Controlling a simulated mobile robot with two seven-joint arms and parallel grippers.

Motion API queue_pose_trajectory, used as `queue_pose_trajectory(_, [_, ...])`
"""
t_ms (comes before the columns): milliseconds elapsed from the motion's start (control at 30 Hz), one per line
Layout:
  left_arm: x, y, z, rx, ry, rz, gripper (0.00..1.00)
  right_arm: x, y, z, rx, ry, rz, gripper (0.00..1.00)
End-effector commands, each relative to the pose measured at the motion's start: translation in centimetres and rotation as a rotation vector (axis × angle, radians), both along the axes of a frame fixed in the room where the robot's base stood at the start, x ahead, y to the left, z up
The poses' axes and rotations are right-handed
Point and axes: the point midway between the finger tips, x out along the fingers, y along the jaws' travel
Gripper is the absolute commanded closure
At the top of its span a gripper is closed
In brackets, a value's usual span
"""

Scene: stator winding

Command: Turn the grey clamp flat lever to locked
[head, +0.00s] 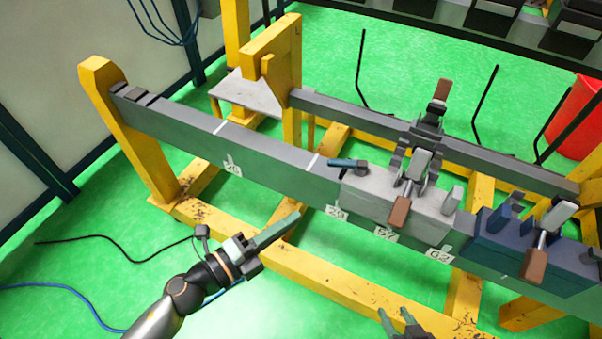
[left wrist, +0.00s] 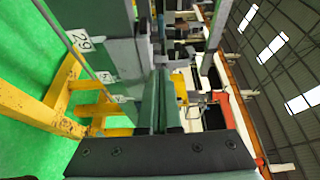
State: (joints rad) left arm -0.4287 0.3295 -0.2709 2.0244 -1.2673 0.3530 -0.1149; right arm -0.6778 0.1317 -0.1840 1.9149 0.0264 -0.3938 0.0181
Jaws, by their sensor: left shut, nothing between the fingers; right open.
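The grey clamp (head: 352,189) sits on the long grey beam, right of centre in the head view. A small dark flat lever (head: 347,163) lies across its left end, pointing left. A brown-tipped handle (head: 399,211) hangs at its front, and another brown-tipped handle (head: 441,90) stands up behind. My left gripper (head: 297,215) is shut and empty, in front of and below the beam, left of the clamp and apart from it. Its closed fingers also show in the left wrist view (left wrist: 168,100). My right gripper (head: 397,320) is open at the bottom edge, partly cut off.
A blue clamp (head: 492,244) with its own brown-tipped handle stands right of the grey one. The beam (head: 262,158) is bare to the left. Yellow frame legs (head: 145,160) and rails (head: 330,280) surround it. A cable (head: 130,258) lies on the green floor.

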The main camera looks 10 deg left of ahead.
Motion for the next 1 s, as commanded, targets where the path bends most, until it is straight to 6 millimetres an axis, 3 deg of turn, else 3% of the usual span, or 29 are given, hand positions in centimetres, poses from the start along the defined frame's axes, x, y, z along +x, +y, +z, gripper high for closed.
queue_pose_trajectory(267, [1.7,-1.3,0.7,0.016,-0.026,0.014,1.00,-0.1,0.0,0.7,0.000,0.001,0.000,0.50])
queue_pose_trajectory(667, [7.9,-6.8,0.6,0.012,-0.024,0.013,1.00,-0.1,0.0,1.9,0.001,0.002,0.000,0.50])
queue_pose_trajectory(800, [10.1,-6.6,0.4,0.016,-0.024,0.013,1.00,-0.1,0.0,1.7,0.001,0.002,0.000,0.50])
queue_pose_trajectory(1000, [11.6,-6.5,0.3,0.016,-0.022,0.012,1.00,-0.1,0.0,1.6,0.000,0.003,-0.001,0.50])
